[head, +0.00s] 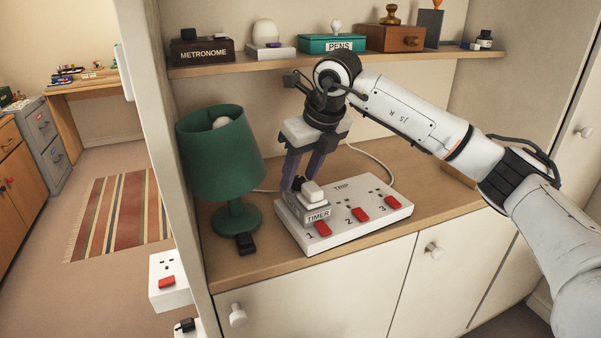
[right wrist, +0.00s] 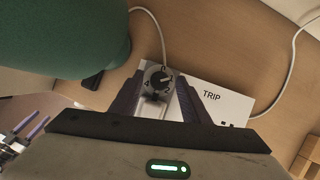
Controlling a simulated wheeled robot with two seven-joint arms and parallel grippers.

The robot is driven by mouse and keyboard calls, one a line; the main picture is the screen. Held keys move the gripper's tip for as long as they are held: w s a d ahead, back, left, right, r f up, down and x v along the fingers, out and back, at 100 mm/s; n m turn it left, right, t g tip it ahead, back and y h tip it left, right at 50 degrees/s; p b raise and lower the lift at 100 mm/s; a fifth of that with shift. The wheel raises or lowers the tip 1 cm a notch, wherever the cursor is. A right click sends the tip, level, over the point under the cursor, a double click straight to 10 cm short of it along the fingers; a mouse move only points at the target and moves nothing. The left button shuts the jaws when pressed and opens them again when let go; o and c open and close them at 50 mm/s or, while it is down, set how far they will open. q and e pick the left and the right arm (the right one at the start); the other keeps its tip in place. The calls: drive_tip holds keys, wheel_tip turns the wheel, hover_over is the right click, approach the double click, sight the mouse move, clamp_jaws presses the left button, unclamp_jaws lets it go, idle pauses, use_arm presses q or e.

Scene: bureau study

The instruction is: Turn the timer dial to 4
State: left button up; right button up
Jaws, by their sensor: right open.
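The timer (head: 317,215), a grey block labelled TIMER with a white raised part on top, sits at socket 1 of a white power strip (head: 372,222). I cannot tell surely where the pointer stands. In the head view the dial is mostly hidden by the fingers. My right gripper (head: 299,180) is open, pointing down over the timer; in its wrist view the fingertips (right wrist: 160,88) are on either side of the dial with gaps. Purple fingers at the lower left there look like my left gripper (right wrist: 27,128).
A green lamp (head: 220,160) stands close to the left of my right gripper. A dark switch (head: 245,243) lies at its base. Red switches (head: 361,215) line the strip's front. A shelf (head: 270,66) with a metronome box (head: 203,52) and a pens box (head: 332,44) is above.

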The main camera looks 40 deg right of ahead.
drive_tip(key=c, duration=1.1)
drive_tip(key=shift+o, duration=0.2)
drive_tip(key=shift+m, duration=0.4)
drive_tip(key=o, duration=1.1)
drive_tip(key=shift+c, duration=0.2)
drive_tip(key=v, duration=1)
drive_tip(key=shift+a+r, duration=0.15)
drive_tip(key=shift+a, duration=0.05)
